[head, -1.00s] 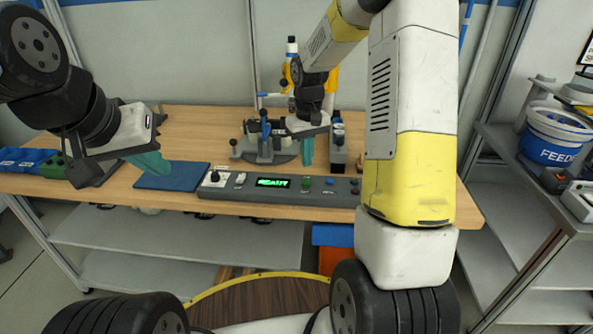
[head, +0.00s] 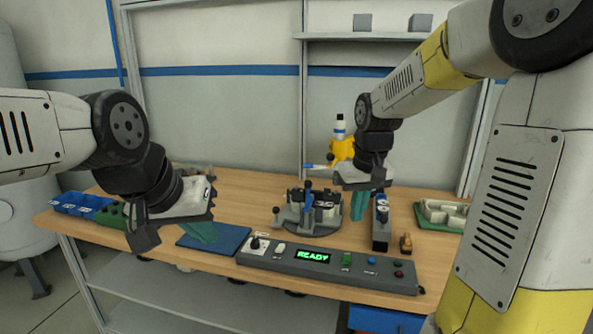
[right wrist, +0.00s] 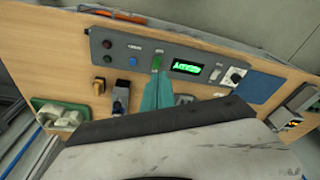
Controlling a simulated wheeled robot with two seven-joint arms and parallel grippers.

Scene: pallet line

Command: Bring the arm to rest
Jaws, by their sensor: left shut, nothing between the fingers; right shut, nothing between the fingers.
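My left gripper (head: 203,232) has teal fingers, shut and empty, above the blue mat (head: 228,238) at the left of the bench. My right gripper (head: 361,205) is shut and empty, its teal fingers pointing down between the round clamp fixture (head: 302,222) and a grey block device (head: 381,232). In the right wrist view its teal fingers (right wrist: 156,92) show in front of the control panel (right wrist: 135,57). The panel also shows in the head view (head: 330,270), with a green READY display.
Blue bins (head: 78,203) stand at the bench's left end. A yellow bottle-like device (head: 341,150) stands behind the fixture. A green tray with pale parts (head: 440,214) lies at the right. A shelf (head: 375,36) hangs on the wall. The wooden bench (head: 250,215) has bare patches.

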